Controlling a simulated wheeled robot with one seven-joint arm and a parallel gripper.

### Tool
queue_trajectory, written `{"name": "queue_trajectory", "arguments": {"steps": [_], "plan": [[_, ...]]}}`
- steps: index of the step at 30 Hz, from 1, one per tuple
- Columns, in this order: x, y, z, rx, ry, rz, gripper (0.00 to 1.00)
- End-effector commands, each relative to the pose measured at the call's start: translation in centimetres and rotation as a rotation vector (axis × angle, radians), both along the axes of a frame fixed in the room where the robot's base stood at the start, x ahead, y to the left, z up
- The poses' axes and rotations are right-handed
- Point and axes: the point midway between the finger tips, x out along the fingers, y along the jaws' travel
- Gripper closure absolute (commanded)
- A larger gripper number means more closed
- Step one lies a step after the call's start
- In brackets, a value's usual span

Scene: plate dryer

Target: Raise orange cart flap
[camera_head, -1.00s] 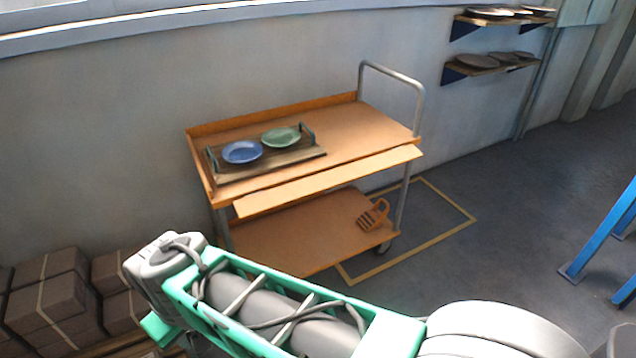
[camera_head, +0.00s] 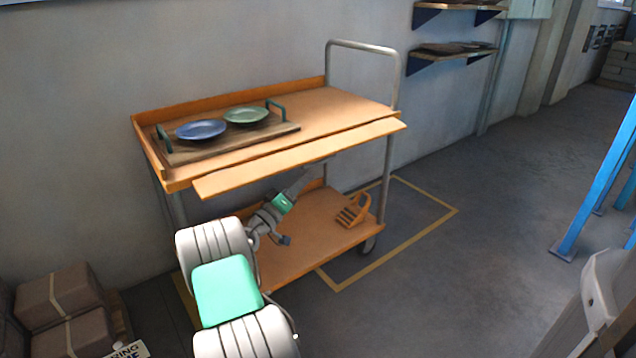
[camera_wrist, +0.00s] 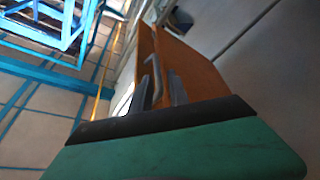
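The orange cart (camera_head: 350,108) stands by the wall. Its flap (camera_head: 300,158) is a long, light-orange panel along the front of the top shelf, sitting a little below the shelf's edge. My arm reaches in from the front, between the two shelves. My gripper (camera_head: 312,168) is under the flap, and its tips are hidden behind it, so I cannot tell whether it touches. In the wrist view, grey finger shapes (camera_wrist: 163,88) show close to an orange panel (camera_wrist: 195,68) of the cart. Whether the fingers are open or shut is unclear.
A wooden tray (camera_head: 222,151) with a blue plate (camera_head: 201,129) and a green plate (camera_head: 246,115) rests on the top shelf. An orange slotted holder (camera_head: 353,211) stands on the lower shelf (camera_head: 310,228). Brown boxes (camera_head: 60,300) are at left. Blue legs (camera_head: 600,185) stand at right.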

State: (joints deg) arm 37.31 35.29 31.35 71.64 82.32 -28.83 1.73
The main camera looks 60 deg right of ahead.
Motion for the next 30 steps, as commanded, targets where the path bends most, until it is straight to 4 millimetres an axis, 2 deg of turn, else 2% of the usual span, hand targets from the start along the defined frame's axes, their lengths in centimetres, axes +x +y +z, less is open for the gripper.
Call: {"name": "queue_trajectory", "arguments": {"steps": [5,12,15,24,30], "plan": [[-0.4,-1.5,1.0,-0.034,0.018,-0.004,0.78],[-1.2,-5.9,2.1,-0.032,0.015,-0.004,0.78],[-1.4,-7.0,2.4,-0.031,0.018,-0.003,0.78],[-1.4,-7.4,2.7,-0.030,0.018,0.000,0.78],[-1.3,-7.4,2.7,-0.030,0.017,0.000,0.95]]}}
